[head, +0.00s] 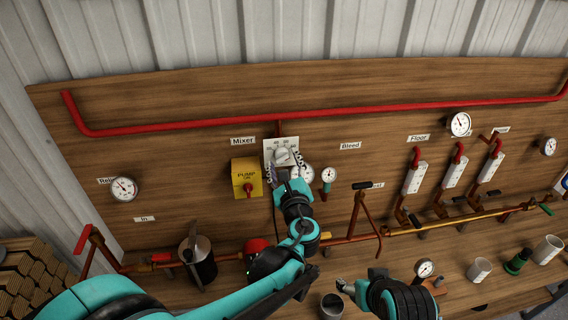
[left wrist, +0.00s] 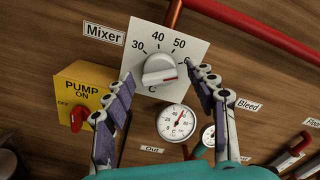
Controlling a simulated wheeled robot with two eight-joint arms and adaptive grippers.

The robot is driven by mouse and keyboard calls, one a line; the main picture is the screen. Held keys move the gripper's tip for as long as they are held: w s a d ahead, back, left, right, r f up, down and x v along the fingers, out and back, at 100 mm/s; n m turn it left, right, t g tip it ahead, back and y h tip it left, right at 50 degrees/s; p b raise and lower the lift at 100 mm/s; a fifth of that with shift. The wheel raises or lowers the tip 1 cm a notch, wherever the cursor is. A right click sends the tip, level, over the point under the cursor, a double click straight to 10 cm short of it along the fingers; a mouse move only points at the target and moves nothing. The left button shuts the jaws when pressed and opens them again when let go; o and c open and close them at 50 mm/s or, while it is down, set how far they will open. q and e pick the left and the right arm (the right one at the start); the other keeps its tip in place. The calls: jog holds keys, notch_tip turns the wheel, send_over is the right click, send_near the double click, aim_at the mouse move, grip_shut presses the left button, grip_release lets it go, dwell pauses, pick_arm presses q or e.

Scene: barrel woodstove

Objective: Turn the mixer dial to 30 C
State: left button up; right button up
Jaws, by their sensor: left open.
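The mixer dial is a pale round knob on a white plate marked 30, 40 and 50, seen in the left wrist view (left wrist: 160,70) and in the head view (head: 282,156). Its red mark lies on the right side of the knob, away from the 30 at upper left. My left gripper (left wrist: 163,82) is open, with one finger on each side of the knob in the picture; I cannot tell if either touches it. In the head view my left gripper (head: 284,174) is just below the dial plate. My right gripper (head: 350,287) is low over the bench, its opening unclear.
A yellow pump box with a red switch (left wrist: 77,112) is left of the dial. A round gauge (left wrist: 176,122) sits just below it. A red pipe (head: 300,117) runs above. A dark metal cup (head: 332,306) stands near my right gripper.

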pick_arm(q)
jog(key=c, duration=1.2)
jog(key=shift+o, duration=0.2)
jog(key=shift+n, duration=0.3)
jog(key=n, duration=0.3)
jog(key=shift+n+b, duration=0.3)
jog(key=n, duration=0.5)
jog(key=shift+b, duration=0.3)
jog(key=n, duration=0.7)
jog(key=shift+n, duration=0.4)
jog(key=n, duration=0.6)
jog(key=shift+n+b, duration=0.4)
